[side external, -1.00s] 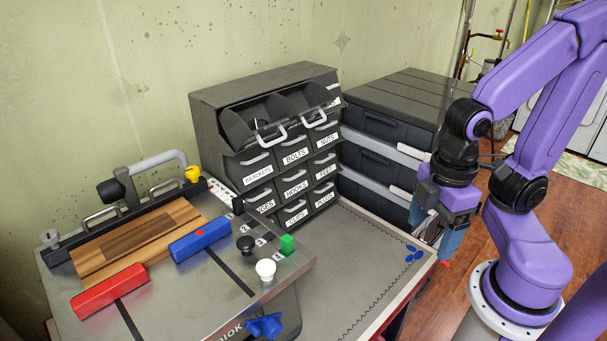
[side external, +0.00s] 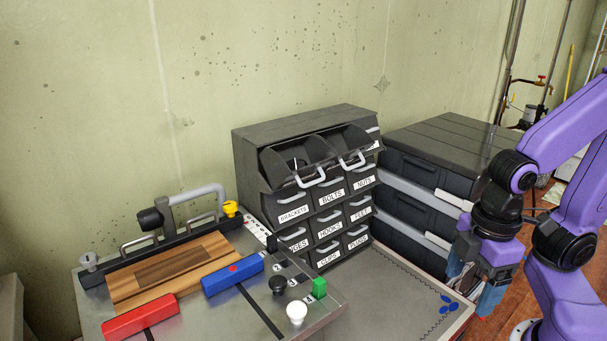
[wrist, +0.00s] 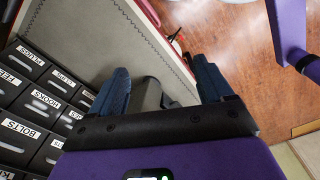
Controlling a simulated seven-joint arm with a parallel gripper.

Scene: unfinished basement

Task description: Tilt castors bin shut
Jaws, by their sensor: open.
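The dark bin cabinet (side external: 243,160) stands against the wall. In its top row, a left bin (side external: 290,165) and a middle bin (side external: 345,145) are tilted open, each with a pale handle. Their labels are hidden, so I cannot tell which is the castors bin. A top right bin (side external: 373,136) is mostly hidden behind the middle one. My gripper (side external: 488,303) is open, pointing down right of the cabinet, apart from it. In the wrist view my gripper (wrist: 163,88) has nothing between its fingers, and the lower labelled bins (wrist: 35,105) show at left.
Black stacked drawers (side external: 420,185) stand between the cabinet and my arm. In front left is a metal fixture plate (side external: 255,310) with a wooden board (side external: 130,290), red block (side external: 140,316), blue block (side external: 232,274) and knobs. The grey mat (side external: 395,300) before the cabinet is mostly clear.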

